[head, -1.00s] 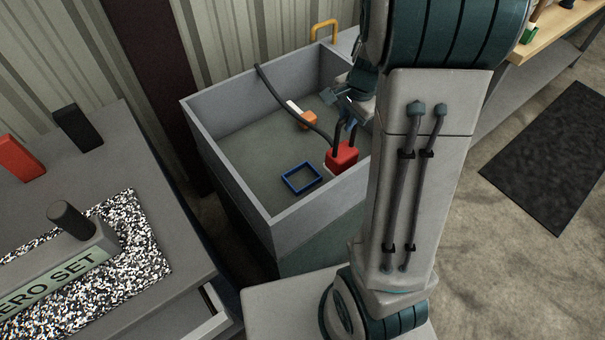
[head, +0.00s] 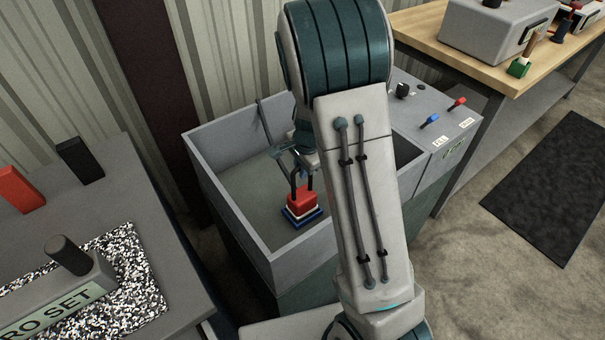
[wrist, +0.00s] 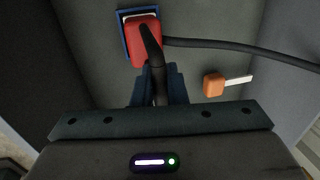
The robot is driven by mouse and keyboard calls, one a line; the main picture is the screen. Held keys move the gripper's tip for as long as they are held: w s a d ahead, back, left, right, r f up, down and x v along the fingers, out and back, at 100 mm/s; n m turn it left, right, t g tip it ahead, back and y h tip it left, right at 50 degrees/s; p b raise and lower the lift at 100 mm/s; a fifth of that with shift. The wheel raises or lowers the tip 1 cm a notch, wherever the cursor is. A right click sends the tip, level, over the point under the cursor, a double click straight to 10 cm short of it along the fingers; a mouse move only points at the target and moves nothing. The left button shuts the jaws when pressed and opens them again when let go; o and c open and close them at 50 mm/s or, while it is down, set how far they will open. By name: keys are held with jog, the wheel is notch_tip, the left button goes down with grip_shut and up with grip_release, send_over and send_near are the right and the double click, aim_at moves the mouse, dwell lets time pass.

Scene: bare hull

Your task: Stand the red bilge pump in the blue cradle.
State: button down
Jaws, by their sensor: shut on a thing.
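The red bilge pump (head: 301,201) is upright at the blue cradle (head: 305,222) on the floor of the grey bin. It has a pale base and a black handle on top. In the wrist view the pump (wrist: 142,45) covers most of the cradle (wrist: 127,42), whose blue rim shows at its far and left sides. I cannot tell whether the pump is fully seated or just above the cradle. My gripper (wrist: 157,85) is shut on the pump's black handle. In the head view my gripper (head: 295,168) is partly hidden by my arm.
A black hose runs from the pump to the bin's side. An orange-handled scraper (wrist: 214,84) lies on the bin floor. A panel with red and blue levers (head: 430,120) stands right of the bin.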

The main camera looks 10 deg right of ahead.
jog(key=shift+f, duration=1.25)
jog(key=shift+f+b, duration=0.2)
jog(key=shift+b, duration=0.1)
jog(key=c, duration=1.5)
grip_release()
jog(key=shift+o, duration=0.2)
